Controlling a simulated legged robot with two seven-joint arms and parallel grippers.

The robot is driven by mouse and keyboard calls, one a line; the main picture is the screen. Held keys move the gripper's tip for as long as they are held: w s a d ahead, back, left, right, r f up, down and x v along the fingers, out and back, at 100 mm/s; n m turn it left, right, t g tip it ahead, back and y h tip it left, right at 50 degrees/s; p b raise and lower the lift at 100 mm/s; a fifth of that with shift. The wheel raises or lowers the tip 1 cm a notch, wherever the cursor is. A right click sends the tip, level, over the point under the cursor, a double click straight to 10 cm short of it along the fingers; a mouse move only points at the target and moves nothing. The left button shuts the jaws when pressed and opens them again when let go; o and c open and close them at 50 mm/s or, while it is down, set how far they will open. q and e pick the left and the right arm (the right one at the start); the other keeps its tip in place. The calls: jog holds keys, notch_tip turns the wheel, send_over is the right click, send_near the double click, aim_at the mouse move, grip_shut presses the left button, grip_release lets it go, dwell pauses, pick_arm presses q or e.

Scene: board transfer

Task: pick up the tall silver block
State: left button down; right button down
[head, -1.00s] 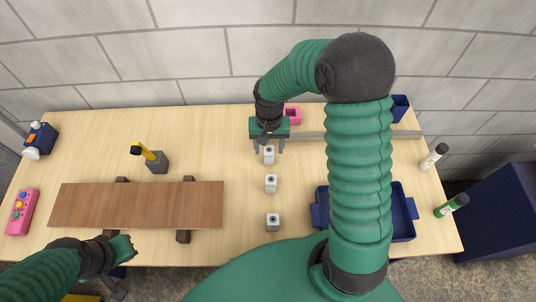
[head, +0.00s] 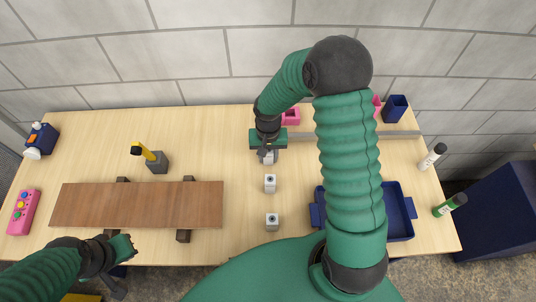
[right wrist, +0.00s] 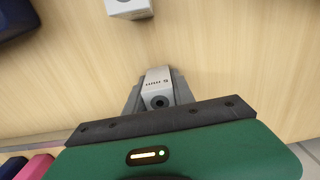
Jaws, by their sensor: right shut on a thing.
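The tall silver block (head: 268,158) is the farthest of three silver blocks in a column at the middle of the table. My right gripper (head: 267,153) is over it from above, with its fingers at the block's sides. In the right wrist view the block (right wrist: 158,82) stands between the two grey fingers, which are shut on it, its round dark mark and printed side showing. Whether its base touches the table cannot be told. My left gripper (head: 128,250) is at the front left by the brown board; its fingers are too unclear to read.
Two other silver blocks, a middle one (head: 270,184) and a near one (head: 272,222), stand in front. The brown board (head: 140,205) lies on dark supports at left. A blue tray (head: 402,215) is at right, partly behind my right arm. A grey strip (head: 305,136) runs along the back.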

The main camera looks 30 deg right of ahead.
dwell(0.3)
notch_tip(320, 180, up, 10)
jog(key=shift+r, duration=0.1)
dwell(0.3)
